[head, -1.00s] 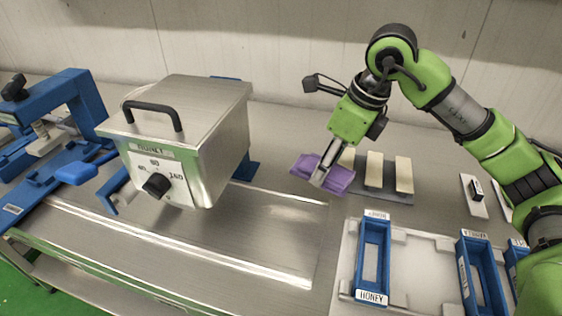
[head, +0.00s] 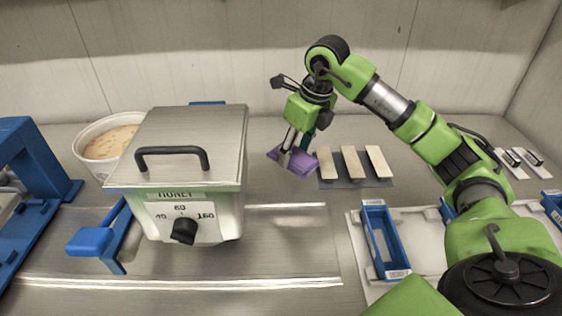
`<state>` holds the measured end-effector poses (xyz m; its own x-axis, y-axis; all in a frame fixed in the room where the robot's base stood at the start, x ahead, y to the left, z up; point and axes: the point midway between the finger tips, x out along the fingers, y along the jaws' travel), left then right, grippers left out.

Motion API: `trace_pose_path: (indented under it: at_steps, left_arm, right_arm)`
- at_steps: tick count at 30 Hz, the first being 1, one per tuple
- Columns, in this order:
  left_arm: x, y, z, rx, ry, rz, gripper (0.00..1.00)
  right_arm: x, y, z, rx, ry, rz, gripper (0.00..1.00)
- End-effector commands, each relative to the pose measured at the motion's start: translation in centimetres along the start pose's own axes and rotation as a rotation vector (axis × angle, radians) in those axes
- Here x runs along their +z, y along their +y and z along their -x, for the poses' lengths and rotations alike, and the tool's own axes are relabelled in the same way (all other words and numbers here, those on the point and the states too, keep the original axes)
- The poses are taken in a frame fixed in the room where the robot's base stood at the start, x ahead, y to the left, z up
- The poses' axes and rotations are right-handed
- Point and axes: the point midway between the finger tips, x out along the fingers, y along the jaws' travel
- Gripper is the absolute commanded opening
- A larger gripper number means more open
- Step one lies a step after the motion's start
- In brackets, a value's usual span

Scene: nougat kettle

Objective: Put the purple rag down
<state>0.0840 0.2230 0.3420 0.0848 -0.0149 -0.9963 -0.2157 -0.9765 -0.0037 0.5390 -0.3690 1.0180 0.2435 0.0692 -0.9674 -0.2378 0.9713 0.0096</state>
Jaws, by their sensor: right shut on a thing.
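The purple rag (head: 299,165) is a flat folded piece at the middle of the head view, right of the steel kettle. My right gripper (head: 294,155) points down at it with its fingertips on the rag and is shut on it. The rag is at or just above the steel table (head: 268,190); I cannot tell whether it touches. My left gripper is not in view.
The steel kettle (head: 190,140) with a black handle and dial stands to the left. Behind it is a white tub (head: 92,170). Cream bars lie on a dark mat (head: 356,184) right of the rag. A blue tray (head: 372,245) stands at the front right.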

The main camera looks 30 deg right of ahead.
Motion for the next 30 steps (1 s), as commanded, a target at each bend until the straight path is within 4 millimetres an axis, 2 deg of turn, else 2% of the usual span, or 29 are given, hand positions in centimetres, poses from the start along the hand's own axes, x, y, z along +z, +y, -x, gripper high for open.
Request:
trace_pose_path:
  at_steps: [3, 9, 18, 24, 30]
  left_arm:
    - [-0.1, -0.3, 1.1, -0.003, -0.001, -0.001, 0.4]
    - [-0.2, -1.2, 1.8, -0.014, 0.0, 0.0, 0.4]
    - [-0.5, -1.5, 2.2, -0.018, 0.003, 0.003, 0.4]
    - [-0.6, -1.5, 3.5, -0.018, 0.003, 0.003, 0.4]
    - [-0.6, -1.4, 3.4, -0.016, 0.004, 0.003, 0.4]
  right_arm:
    - [1.9, -0.9, -1.8, 0.004, 0.004, -0.002, 0.11]
    - [3.5, -2.0, -6.0, 0.003, 0.003, 0.0, 0.11]
    - [4.3, -2.7, -8.2, 0.002, 0.002, 0.001, 0.11]
    - [3.6, -2.7, -10.7, 0.002, 0.003, 0.002, 0.11]
    - [3.6, -2.8, -11.1, 0.001, 0.0, 0.002, 0.11]
